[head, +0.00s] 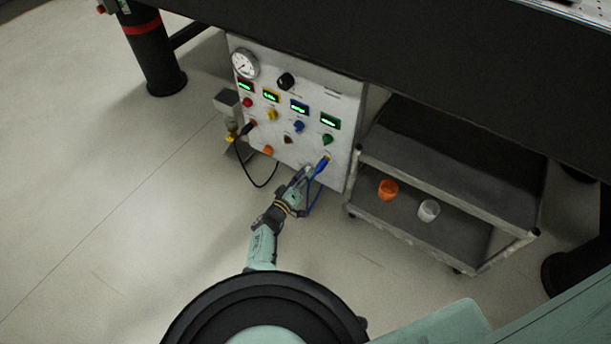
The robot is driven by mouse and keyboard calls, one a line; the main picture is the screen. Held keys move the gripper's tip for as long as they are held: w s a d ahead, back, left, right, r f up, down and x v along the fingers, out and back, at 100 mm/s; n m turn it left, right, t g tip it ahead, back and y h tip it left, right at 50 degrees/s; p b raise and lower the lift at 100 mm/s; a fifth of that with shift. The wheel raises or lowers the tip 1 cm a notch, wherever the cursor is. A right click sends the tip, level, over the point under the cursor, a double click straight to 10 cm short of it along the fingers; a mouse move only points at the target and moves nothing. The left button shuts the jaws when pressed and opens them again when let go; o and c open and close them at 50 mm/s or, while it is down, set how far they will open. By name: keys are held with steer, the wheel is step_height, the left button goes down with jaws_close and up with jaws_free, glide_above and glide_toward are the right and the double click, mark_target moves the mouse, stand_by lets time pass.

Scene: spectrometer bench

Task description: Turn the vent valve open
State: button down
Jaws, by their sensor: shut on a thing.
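A pale control panel (300,100) stands under the dark bench. My gripper (304,174) is at the panel's lower right, just left of a blue plug (322,165) and its cable. Its fingers are shut on a small fitting at the panel face, mostly hidden by the fingers. I cannot tell for sure that this fitting is the vent valve, nor how far it is turned. The panel has a round gauge (245,64), a black knob (286,81), and coloured knobs under small lit displays, including a green knob (327,139).
A black cable (262,184) loops below the panel at left. A grey box with a yellow fitting (231,125) sits on the left side. A grey cart (455,205) at right holds an orange cup (388,189) and a white cup (429,210). The floor at left is clear.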

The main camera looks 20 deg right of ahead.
stand_by(0.5)
steer(key=c, duration=1.2)
jaws_free()
steer(key=shift+c, duration=0.2)
